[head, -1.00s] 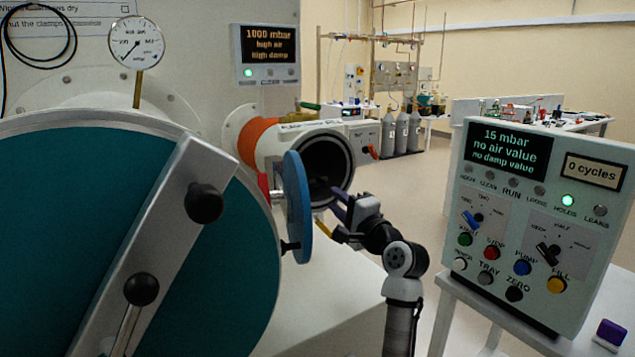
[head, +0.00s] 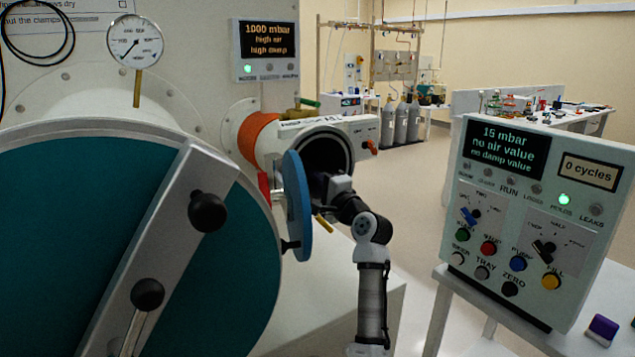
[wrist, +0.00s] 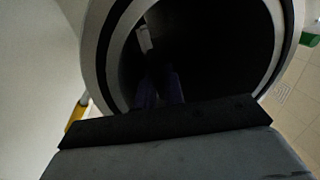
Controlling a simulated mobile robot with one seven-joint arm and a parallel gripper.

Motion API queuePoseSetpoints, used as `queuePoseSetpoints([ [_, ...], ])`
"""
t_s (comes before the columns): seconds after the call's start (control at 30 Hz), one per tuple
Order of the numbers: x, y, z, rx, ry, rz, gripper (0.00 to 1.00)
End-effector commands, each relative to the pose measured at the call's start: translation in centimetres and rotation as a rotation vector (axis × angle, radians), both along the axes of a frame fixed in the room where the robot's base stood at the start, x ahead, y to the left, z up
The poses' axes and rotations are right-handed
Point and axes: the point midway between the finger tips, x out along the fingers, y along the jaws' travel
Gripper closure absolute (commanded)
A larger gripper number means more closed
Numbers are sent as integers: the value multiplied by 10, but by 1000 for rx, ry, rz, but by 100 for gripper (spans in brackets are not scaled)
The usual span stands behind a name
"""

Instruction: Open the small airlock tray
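The small airlock (head: 318,130) is a white tube with an orange band. Its blue round door (head: 297,205) is swung open to the left, and the mouth is dark inside. My gripper (head: 322,184) reaches into the lower part of this mouth. In the wrist view its two purple fingers (wrist: 160,90) point into the dark bore with a gap between them, and I see nothing held there. A small pale piece (wrist: 143,38) shows deeper inside at upper left; I cannot tell whether it is part of the tray. The tray is otherwise lost in shadow.
A large teal door (head: 90,240) with a grey bar and black knobs fills the left. A control panel (head: 535,215) reading 15 mbar stands on a white table at right. A yellow handle (head: 325,224) hangs near the airlock mouth.

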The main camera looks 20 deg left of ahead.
Motion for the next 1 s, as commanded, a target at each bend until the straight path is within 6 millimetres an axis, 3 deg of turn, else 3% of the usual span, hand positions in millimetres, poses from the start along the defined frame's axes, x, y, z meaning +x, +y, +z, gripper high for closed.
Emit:
queuePoseSetpoints([
  [0.37, 0, 0, 0, 0, 0, 0, 100],
  [0.57, -8, -11, -1, 0, 1, 0, 100],
  [0.77, -34, -45, 0, 0, 0, -3, 100],
  [1.0, -81, -105, 0, -1, 0, -5, 100],
])
